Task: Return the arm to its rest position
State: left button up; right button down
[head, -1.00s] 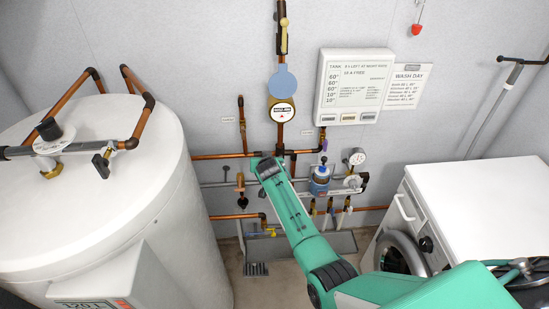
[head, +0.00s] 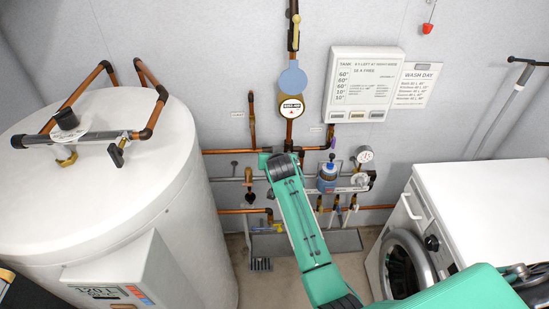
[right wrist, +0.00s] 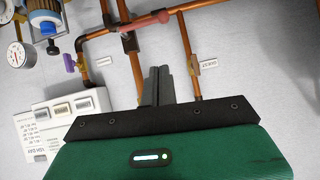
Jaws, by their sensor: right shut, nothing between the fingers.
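My right arm is green and reaches from the lower right of the head view to the pipework on the wall. Its gripper is hidden behind the forearm there. In the right wrist view my right gripper (right wrist: 157,84) shows two dark fingers, shut and empty. The fingers overlap copper pipes (right wrist: 132,72) in the picture; I cannot tell the gap to them. My left gripper is not in view.
A white tank (head: 90,205) stands left and a white washing machine (head: 480,205) right. A blue-capped filter (head: 328,177), a pressure gauge (head: 364,154) and a control panel (head: 362,85) are on the wall. A grey trough (head: 330,241) sits below the pipes.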

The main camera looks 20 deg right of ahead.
jog(key=shift+s+a+r, duration=0.1)
jog(key=shift+s, duration=0.05)
dwell(0.4)
jog(key=s+a+f+n+g+y, duration=0.1)
jog(key=s+f+g, duration=0.1)
jog(key=s+f, duration=0.75)
jog(key=s+a+f+n+g, duration=0.15)
jog(key=s+f, duration=0.25)
jog(key=f, duration=1.1)
jog(key=s+f+n+g+y, duration=0.1)
jog(key=s+f+n, duration=0.1)
jog(key=s+f, duration=0.75)
jog(key=s+d+f+g, duration=0.1)
jog(key=s+d+f, duration=0.1)
jog(key=s+f, duration=0.5)
jog(key=s+d+f+n+g, duration=0.1)
jog(key=s+f, duration=0.6)
jog(key=s, duration=1.3)
jog(key=s+d+f+g, duration=0.2)
jog(key=s+f, duration=0.5)
jog(key=s, duration=0.6)
jog(key=shift+s+d+g+y, duration=0.3)
jog(key=shift+s+d+g, duration=0.1)
jog(key=shift+g, duration=0.35)
jog(key=shift+f+n, duration=0.1)
jog(key=shift+n, duration=0.15)
